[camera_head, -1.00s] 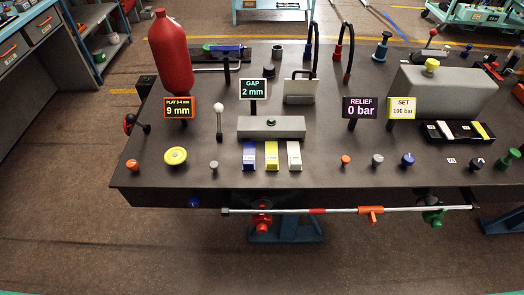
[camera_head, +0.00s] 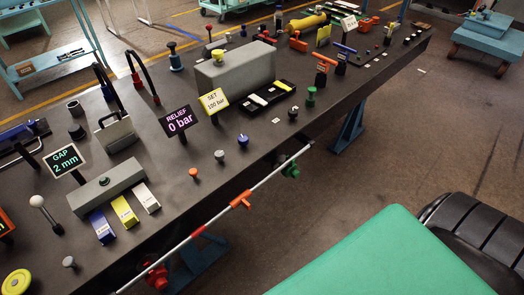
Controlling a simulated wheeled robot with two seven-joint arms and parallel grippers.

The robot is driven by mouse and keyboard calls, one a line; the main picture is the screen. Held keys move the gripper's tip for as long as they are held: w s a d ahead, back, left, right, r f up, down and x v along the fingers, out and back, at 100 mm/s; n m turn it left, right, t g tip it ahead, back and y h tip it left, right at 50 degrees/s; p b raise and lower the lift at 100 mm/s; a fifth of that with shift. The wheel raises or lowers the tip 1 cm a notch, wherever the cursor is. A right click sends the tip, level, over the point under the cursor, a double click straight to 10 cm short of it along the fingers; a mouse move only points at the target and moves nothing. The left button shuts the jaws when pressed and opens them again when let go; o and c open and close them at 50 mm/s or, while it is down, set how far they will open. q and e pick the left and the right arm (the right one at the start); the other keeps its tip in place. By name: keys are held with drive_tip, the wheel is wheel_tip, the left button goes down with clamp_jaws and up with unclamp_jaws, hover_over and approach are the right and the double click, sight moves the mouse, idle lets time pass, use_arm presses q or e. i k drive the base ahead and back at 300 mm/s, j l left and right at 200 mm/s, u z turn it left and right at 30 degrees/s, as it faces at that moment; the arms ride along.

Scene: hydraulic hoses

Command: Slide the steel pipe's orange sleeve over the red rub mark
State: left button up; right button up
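The steel pipe (camera_head: 268,179) runs along the table's front edge, slanting from the bottom left up to the right. The orange sleeve (camera_head: 240,200) is around the pipe near its middle, with a short stub sticking out. The red rub mark (camera_head: 198,232) is a bare red band on the pipe, down-left of the sleeve. A short stretch of pipe shows between sleeve and mark. A red clamp (camera_head: 156,275) is by the pipe's lower end and a green clamp (camera_head: 290,170) by its upper end. Neither gripper shows.
The dark table (camera_head: 150,240) carries small knobs, signs reading GAP 2 mm (camera_head: 66,161), RELIEF 0 bar (camera_head: 180,120) and SET 100 bar (camera_head: 213,101), and a grey block (camera_head: 236,72). The floor (camera_head: 400,150) in front of the pipe is open at right.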

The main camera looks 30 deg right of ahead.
sight(241, 199)
drive_tip(key=z, duration=0.8)
